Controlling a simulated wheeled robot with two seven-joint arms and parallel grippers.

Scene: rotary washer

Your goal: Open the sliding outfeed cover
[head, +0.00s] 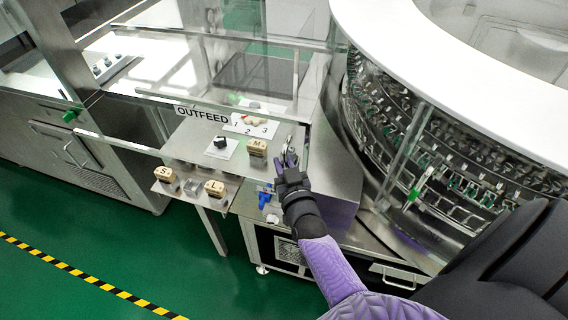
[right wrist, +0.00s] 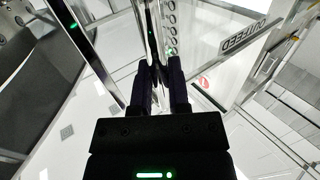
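The clear outfeed cover has an "OUTFEED" label (head: 202,114) on its front edge, and its panels stand over the outfeed table (head: 190,143). The label also shows in the right wrist view (right wrist: 245,37). My right gripper (head: 289,160) is at the right end of the outfeed table, beside the rotary washer. In the right wrist view its two dark fingers (right wrist: 160,75) are apart, with a thin upright metal bar (right wrist: 153,30) in line with the gap between them. I cannot tell whether they touch it. My left gripper is not in view.
The round washer (head: 440,140) with its white rim fills the right. Weight-like blocks marked M (head: 257,149), S (head: 165,175) and L (head: 215,189) sit at the outfeed, with a black knob (head: 220,142) and blue pieces (head: 265,195). Green floor lies open at lower left.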

